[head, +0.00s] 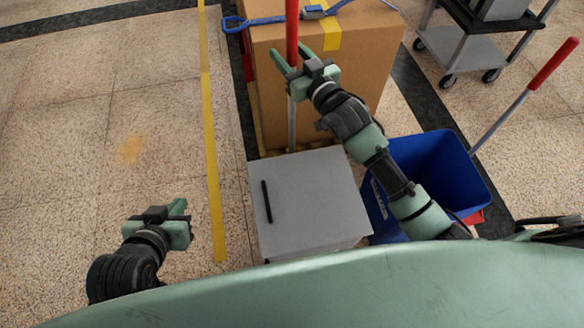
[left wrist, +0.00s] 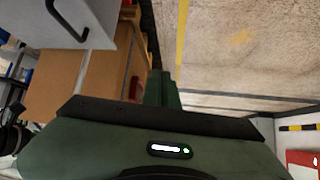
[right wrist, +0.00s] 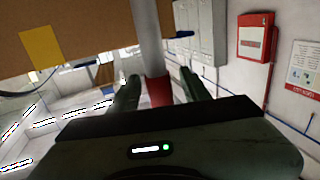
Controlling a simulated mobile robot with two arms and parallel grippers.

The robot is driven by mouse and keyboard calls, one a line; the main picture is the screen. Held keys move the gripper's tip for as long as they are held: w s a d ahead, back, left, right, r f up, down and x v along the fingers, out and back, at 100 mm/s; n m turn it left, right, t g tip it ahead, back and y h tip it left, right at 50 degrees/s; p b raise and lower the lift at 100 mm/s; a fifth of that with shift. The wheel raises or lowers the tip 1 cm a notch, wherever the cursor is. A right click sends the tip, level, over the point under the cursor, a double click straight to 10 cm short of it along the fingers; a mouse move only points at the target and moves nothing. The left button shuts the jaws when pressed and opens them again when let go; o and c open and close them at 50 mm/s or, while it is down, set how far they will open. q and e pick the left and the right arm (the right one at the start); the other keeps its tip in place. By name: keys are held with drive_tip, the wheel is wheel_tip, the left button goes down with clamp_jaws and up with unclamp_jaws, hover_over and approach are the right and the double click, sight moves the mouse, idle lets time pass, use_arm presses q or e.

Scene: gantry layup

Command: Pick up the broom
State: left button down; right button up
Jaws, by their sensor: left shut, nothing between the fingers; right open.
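A pole with a red upper grip and a grey lower shaft, which looks like the broom (head: 291,30), stands upright in front of the cardboard box in the head view. Its lower end is hidden behind the grey cabinet. My right gripper (head: 293,62) is open at the lower part of the red grip. In the right wrist view the broom (right wrist: 157,90) passes between the spread fingers of my right gripper (right wrist: 158,88); I cannot tell if either finger touches it. My left gripper (head: 182,210) is shut and empty over the floor at lower left; it also shows in the left wrist view (left wrist: 162,88).
A grey cabinet (head: 325,205) with a black handle stands below the broom. A cardboard box (head: 365,60) is behind it, with a blue tool (head: 262,22) on top. A blue bin (head: 440,165) and another red-gripped pole (head: 555,62) are right. Floor at left is clear.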

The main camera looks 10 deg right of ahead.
drive_tip(key=shift+x, duration=0.95)
clamp_jaws()
use_arm(q)
drive_tip(key=shift+w+d+r+t, duration=0.2)
drive_tip(key=shift+w+r+t, duration=0.15)
drive_tip(key=shift+w+r, duration=0.15)
drive_tip(key=shift+w+d+r+t, duration=0.2)
drive_tip(key=shift+w+r+t, duration=0.15)
drive_tip(key=shift+w, duration=0.15)
use_arm(e)
drive_tip(key=shift+r, duration=0.1)
drive_tip(key=shift+r, duration=0.15)
